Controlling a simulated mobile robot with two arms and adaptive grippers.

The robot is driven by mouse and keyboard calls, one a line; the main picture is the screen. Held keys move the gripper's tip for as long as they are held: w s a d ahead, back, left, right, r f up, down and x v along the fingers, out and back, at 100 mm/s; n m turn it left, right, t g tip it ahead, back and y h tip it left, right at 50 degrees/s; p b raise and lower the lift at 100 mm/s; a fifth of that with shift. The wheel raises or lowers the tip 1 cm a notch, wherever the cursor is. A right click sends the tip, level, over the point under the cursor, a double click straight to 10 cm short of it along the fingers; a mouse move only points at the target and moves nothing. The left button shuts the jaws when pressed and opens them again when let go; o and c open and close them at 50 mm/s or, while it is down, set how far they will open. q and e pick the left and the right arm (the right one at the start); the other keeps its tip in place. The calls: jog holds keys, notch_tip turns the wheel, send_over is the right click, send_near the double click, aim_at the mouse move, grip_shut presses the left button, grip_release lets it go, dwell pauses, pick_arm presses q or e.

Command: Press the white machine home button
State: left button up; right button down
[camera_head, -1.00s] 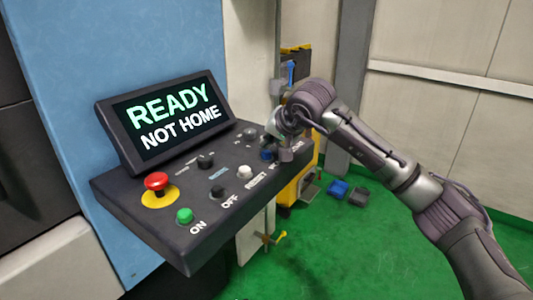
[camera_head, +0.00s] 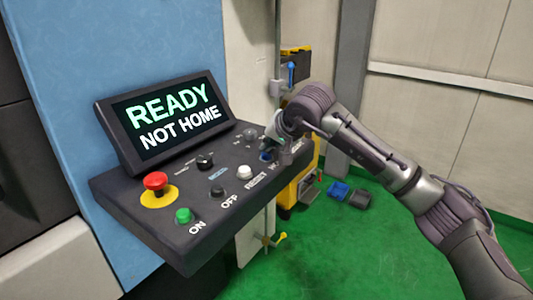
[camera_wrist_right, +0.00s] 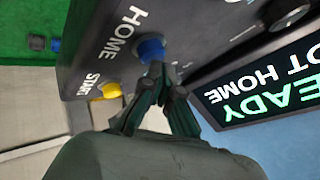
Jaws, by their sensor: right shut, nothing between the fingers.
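The dark control panel (camera_head: 150,220) slopes in front of the screen (camera_head: 170,122), which reads "READY NOT HOME". In the right wrist view, a blue round button (camera_wrist_right: 151,50) stands beside the label "HOME". The same blue button (camera_head: 265,156) shows partly in the head view, near the panel's right end. My right gripper (camera_head: 274,151) is shut and empty, low over this end. In the wrist view its fingertips (camera_wrist_right: 158,76) are right by the blue button; whether they touch it I cannot tell. A white button (camera_head: 244,172) is by the label "RESET". My left gripper is out of view.
A yellow button (camera_wrist_right: 110,91) is by "START" in the wrist view. A red mushroom button (camera_head: 155,181), a green ON button (camera_head: 184,215), a black OFF button (camera_head: 217,191) and a black knob (camera_head: 205,161) share the panel. Green floor (camera_head: 330,240) lies open to the right.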

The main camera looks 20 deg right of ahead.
jog(key=shift+f, duration=0.15)
dwell(0.4)
jog(key=shift+r+p, duration=0.45)
jog(key=shift+r, duration=0.5)
jog(key=shift+r+p, duration=1.7)
jog(key=shift+r, duration=0.75)
jog(key=shift+f, duration=0.1)
